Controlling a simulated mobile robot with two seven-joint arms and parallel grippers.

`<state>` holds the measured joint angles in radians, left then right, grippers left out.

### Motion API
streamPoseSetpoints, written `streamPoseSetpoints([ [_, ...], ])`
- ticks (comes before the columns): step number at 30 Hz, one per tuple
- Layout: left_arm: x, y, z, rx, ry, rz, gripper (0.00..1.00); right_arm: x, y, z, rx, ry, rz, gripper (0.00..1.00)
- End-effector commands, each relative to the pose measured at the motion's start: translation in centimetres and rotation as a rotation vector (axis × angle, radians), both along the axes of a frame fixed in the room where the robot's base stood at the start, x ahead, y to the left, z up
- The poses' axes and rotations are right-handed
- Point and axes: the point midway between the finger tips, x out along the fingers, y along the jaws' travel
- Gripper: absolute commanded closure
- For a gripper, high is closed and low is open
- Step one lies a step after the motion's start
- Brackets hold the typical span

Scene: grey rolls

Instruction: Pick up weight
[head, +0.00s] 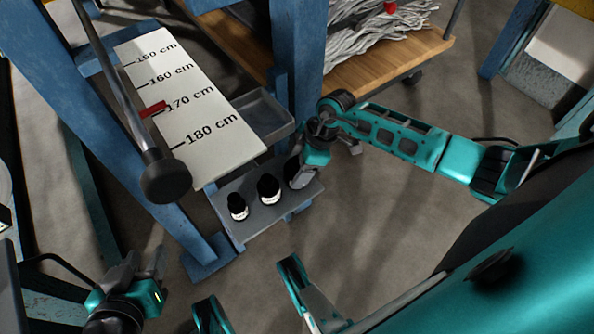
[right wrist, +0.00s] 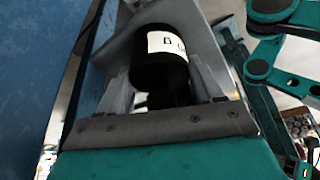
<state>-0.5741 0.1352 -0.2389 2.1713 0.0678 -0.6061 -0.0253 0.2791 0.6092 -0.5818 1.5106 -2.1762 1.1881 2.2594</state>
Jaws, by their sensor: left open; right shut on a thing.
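Black cylindrical weights with white labels stand on a small grey shelf (head: 262,215) in the head view. One weight (head: 238,207) is at the left and another weight (head: 268,189) is in the middle. My right gripper (head: 303,170) is at the shelf's right end, shut on a third weight (head: 292,170), which it partly hides. In the right wrist view this weight (right wrist: 160,65) sits between the two fingers, its label facing up. I cannot tell whether it still touches the shelf. My left gripper (head: 146,262) is open and empty at the lower left, apart from the shelf.
A board marked in centimetres (head: 190,105) slopes above the shelf, with a red pointer (head: 153,109) and a round-ended dark bar (head: 165,178) over it. A grey tray (head: 262,118) and blue posts (head: 297,50) stand close by. A wooden cart (head: 385,58) holds grey strands. Floor is clear at centre right.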

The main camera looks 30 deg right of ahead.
Motion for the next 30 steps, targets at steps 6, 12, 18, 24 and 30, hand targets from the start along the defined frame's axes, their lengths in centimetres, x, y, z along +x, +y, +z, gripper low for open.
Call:
streamPoseSetpoints([
  [6,0.0,0.0,0.0,0.0,0.001,0.0,0.57,0.0,0.0,0.0,-0.002,0.002,0.0,1.0],
  [12,0.0,0.0,0.0,0.001,0.0,0.001,0.57,0.3,0.0,0.4,0.004,-0.008,-0.001,1.0],
  [18,0.3,0.0,0.4,0.0,-0.006,0.001,0.57,0.3,0.0,0.7,0.003,-0.008,0.0,1.0],
  [24,0.5,0.1,1.5,0.001,-0.016,0.005,0.57,0.3,0.1,2.5,0.004,-0.009,0.0,1.0],
  [30,0.5,0.5,1.9,0.006,-0.019,0.013,0.57,0.3,0.1,4.3,0.003,-0.012,0.0,1.0],
])
